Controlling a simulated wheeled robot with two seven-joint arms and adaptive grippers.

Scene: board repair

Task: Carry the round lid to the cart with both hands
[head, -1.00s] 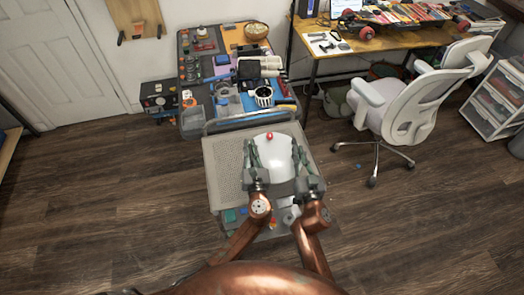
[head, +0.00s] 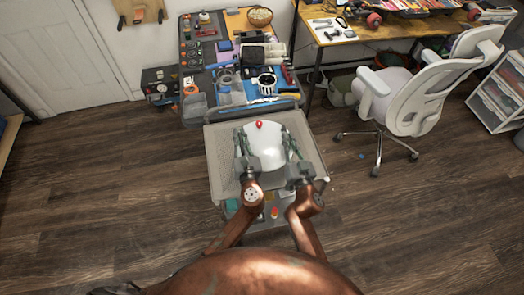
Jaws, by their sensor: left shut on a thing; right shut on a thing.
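The round lid (head: 264,153) is white and domed with a small red knob (head: 259,124) at its far side. It is over the grey perforated top of the cart (head: 222,150); I cannot tell whether it touches the surface. My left gripper (head: 241,144) is shut on the lid's left edge. My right gripper (head: 288,142) is shut on its right edge. The fingers lie along both sides of the lid, and the exact contact is hard to see.
A cluttered workbench (head: 189,112) stands just behind the cart. A white office chair (head: 415,98) stands to the right, with a drawer unit (head: 495,95) beyond it. A desk (head: 385,31) is at the back right. The wooden floor (head: 110,190) is clear on the left.

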